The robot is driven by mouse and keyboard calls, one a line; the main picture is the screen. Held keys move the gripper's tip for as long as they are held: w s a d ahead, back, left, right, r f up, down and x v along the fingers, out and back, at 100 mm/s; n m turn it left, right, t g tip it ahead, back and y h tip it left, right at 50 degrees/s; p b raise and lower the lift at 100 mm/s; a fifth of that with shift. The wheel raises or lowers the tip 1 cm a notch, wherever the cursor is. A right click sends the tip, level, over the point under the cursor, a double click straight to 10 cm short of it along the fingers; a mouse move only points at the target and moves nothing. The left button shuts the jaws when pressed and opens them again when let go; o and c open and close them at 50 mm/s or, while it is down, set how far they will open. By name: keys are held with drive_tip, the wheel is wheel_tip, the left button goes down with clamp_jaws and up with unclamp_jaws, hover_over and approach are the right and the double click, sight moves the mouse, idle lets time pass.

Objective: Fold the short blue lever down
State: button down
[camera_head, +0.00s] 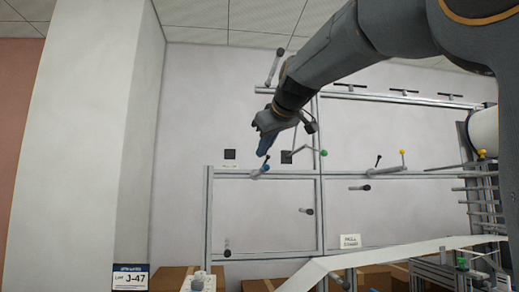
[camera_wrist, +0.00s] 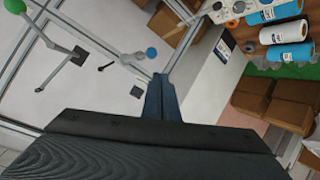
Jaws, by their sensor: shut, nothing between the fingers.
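The short blue lever shows in the wrist view as a blue ball (camera_wrist: 151,52) on a short grey arm at the metal frame, just beyond my fingertips and slightly left. In the head view the blue lever (camera_head: 265,168) is small, on the frame's upper rail, directly below my gripper. My gripper (camera_head: 263,152) points down with its fingers together and nothing between them. In the wrist view my gripper (camera_wrist: 160,78) shows as a closed dark blue wedge. A small gap appears between fingertips and ball; actual contact is hard to judge.
A lever with a green ball (camera_head: 323,153) stands right of my gripper; a yellow-ball lever (camera_head: 402,153) is farther right. Several black-knobbed levers sit on the metal frame (camera_head: 207,225). Blue rolls (camera_wrist: 287,31) and cardboard boxes (camera_wrist: 262,95) lie beyond in the wrist view.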

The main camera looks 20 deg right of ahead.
drive_tip(key=shift+s+f+b, duration=0.2)
drive_tip(key=shift+s+f, duration=0.25)
drive_tip(key=shift+s, duration=0.35)
drive_tip(key=shift+s+f+b, duration=0.15)
drive_tip(key=shift+s+f, duration=0.3)
drive_tip(key=shift+s, duration=0.35)
drive_tip(key=s+a+f+m+g+p, duration=0.1)
drive_tip(key=s+f+g, duration=0.1)
drive_tip(key=f, duration=1)
drive_tip(key=s+a+f+m+g+p, duration=0.1)
drive_tip(key=s+f+g+p, duration=0.15)
drive_tip(key=f, duration=0.85)
drive_tip(key=s+a+f+m+g, duration=0.1)
drive_tip(key=s+a+f+g, duration=0.15)
drive_tip(key=f, duration=0.95)
drive_tip(key=s+a+f+m+g+p, duration=0.1)
drive_tip(key=s+f+g, duration=0.4)
drive_tip(key=s+f, duration=1.4)
drive_tip(key=shift+s+m+g+p, duration=0.3)
drive_tip(key=shift+s+m+p, duration=0.6)
drive_tip(key=shift+s+p, duration=0.1)
